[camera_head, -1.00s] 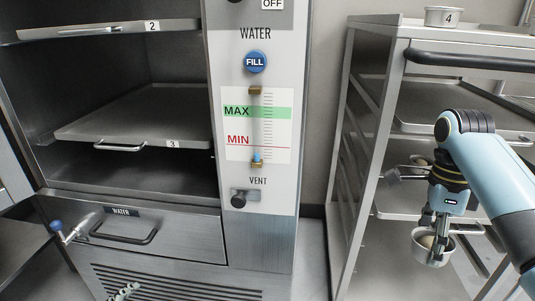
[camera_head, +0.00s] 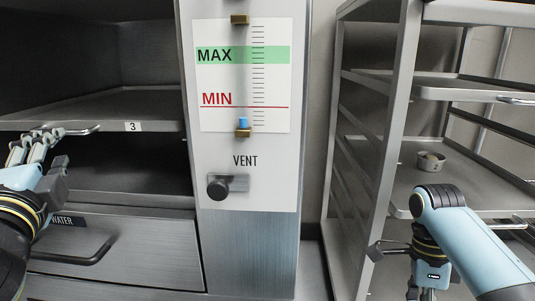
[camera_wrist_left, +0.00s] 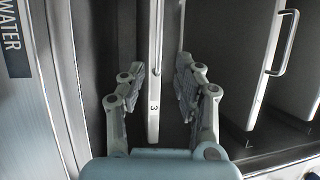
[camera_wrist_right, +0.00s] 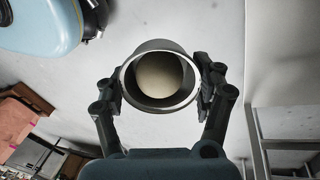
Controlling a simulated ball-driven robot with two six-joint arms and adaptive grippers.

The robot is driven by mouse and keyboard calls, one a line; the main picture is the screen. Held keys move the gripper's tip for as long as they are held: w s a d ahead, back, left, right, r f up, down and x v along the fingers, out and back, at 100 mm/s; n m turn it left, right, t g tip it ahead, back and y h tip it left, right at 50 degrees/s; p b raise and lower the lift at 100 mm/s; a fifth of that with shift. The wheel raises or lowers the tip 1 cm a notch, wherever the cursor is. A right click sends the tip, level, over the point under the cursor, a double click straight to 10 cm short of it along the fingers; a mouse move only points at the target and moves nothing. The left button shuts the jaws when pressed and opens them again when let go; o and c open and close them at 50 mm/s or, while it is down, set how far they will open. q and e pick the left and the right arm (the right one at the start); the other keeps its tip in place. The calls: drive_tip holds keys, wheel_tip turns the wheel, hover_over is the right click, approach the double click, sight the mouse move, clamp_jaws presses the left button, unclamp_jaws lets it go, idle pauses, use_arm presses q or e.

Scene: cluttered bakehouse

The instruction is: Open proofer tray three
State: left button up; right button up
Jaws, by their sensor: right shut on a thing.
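Proofer tray three (camera_head: 90,108) is a flat metal tray with a "3" label on its front edge, in the proofer at the left. Its bar handle (camera_head: 80,131) is on that edge. My left gripper (camera_head: 38,146) is at the handle. In the left wrist view its fingers (camera_wrist_left: 158,85) stand apart on either side of the tray's front edge (camera_wrist_left: 154,125); no contact is clear. My right gripper (camera_wrist_right: 157,85) is shut on a small metal cup (camera_wrist_right: 160,50) with a pale ball inside. The held cup is hidden in the head view.
The drawer labelled "WATER" (camera_head: 130,250) is below tray three, with a dark gap between. The vent knob (camera_head: 218,188) is on the panel. A metal rack (camera_head: 395,120) stands right, with another small cup (camera_head: 430,160) on a shelf. My right arm is close to this rack.

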sight(68, 133)
use_arm(q)
drive_tip(key=x, duration=0.7)
drive_tip(key=shift+w+a, duration=0.15)
drive_tip(key=shift+w, duration=0.2)
clamp_jaws()
drive_tip(key=shift+f, duration=0.1)
